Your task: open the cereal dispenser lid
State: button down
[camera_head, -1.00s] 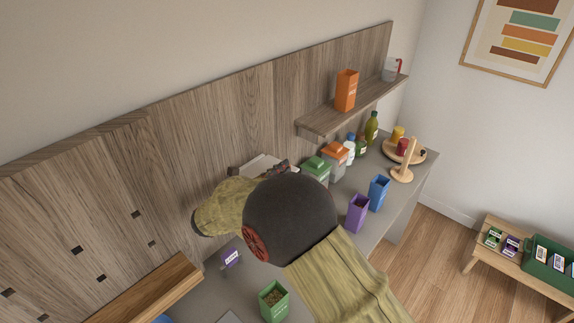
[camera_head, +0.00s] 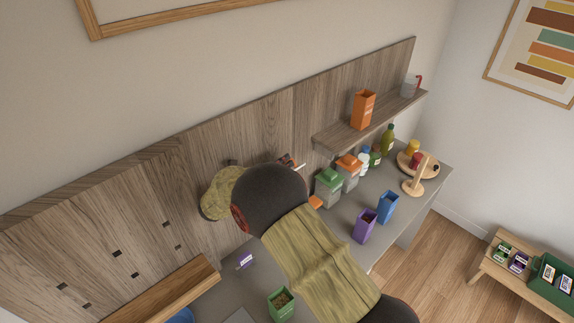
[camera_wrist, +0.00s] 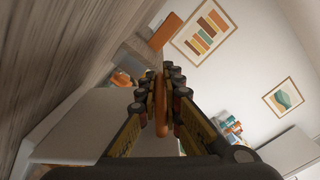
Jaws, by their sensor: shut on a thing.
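In the wrist view my gripper (camera_wrist: 161,95) is shut on an orange-brown bar (camera_wrist: 161,112) that looks like a handle. A pale flat panel (camera_wrist: 85,128) lies beyond and to the left of the fingers; it may be part of the cereal dispenser or its lid. In the head view my gripper's fingertips (camera_head: 287,160) show just above my dark arm joint, near the wood back panel. A thin white edge (camera_head: 300,167) shows beside them. My arm hides most of what is there, so I cannot tell how far the lid is tilted.
A green-lidded container (camera_head: 328,188) and an orange-lidded one (camera_head: 349,172) stand right of my arm. Purple (camera_head: 365,227), blue (camera_head: 387,208) and green (camera_head: 281,305) open boxes stand on the counter. A shelf (camera_head: 350,130) with an orange box (camera_head: 363,110) is above.

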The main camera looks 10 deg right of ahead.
jog(key=shift+w+a+r, duration=0.3)
jog(key=shift+w+r, duration=0.05)
dwell(0.3)
jog(key=c, duration=1.9)
grip_release()
jog(key=shift+f, duration=0.1)
jog(key=v, duration=0.7)
jog(key=shift+s+a, duration=0.1)
jog(key=shift+a, duration=0.15)
jog(key=shift+c, duration=0.7)
